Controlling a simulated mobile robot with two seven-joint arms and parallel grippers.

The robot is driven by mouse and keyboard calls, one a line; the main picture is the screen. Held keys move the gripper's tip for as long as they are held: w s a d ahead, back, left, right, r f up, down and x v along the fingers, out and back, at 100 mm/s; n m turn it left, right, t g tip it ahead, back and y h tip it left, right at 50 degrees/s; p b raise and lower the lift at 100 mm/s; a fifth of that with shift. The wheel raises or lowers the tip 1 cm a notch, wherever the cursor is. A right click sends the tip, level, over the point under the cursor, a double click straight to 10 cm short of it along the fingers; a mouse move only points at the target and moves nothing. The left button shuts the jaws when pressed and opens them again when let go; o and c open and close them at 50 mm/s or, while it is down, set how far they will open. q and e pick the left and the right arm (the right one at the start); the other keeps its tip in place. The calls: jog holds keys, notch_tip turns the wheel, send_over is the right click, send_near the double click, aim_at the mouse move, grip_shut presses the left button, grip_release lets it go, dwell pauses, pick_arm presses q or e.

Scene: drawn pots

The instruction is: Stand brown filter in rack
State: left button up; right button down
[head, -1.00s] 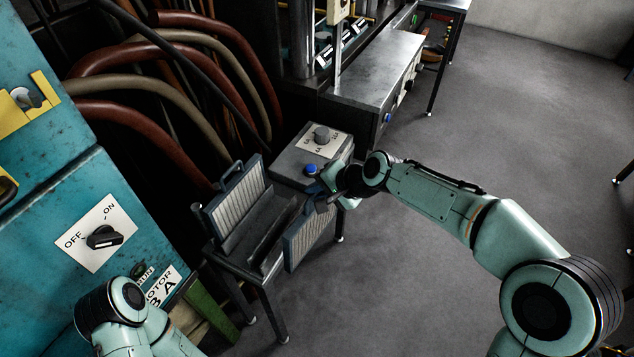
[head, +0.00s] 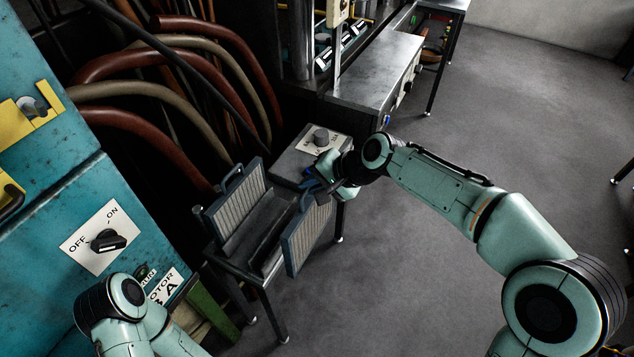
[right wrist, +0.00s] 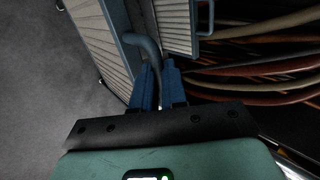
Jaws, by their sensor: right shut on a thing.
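A filter with a blue-grey frame and pale brownish pleats (head: 308,237) stands nearly upright at the right side of the dark metal rack (head: 262,228). My right gripper (head: 316,186) is at its top edge. In the right wrist view the blue fingers (right wrist: 159,86) are shut on its curved handle (right wrist: 146,46), with its pleated face (right wrist: 98,35) beyond. I cannot tell whether its bottom edge rests in the rack or hangs just beside it. A similar filter (head: 236,207) stands at the rack's left side. My left gripper is out of view.
A grey box with a dial (head: 312,150) stands just behind the rack. A blue cabinet with an OFF/ON switch (head: 107,241) is at the left, and thick hoses (head: 150,125) hang behind.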

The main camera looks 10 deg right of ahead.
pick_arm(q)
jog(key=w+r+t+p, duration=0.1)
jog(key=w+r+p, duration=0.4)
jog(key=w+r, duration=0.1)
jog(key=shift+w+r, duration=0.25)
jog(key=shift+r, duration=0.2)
pick_arm(e)
jog(key=w+a, duration=0.6)
jog(key=a, duration=0.2)
jog(key=shift+w+a, duration=0.2)
jog(key=shift+a, duration=0.1)
jog(key=shift+r, duration=0.1)
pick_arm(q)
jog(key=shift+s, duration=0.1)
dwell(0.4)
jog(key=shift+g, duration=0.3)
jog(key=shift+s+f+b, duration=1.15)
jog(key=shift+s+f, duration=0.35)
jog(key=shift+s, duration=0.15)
pick_arm(e)
jog(key=shift+f, duration=2.9)
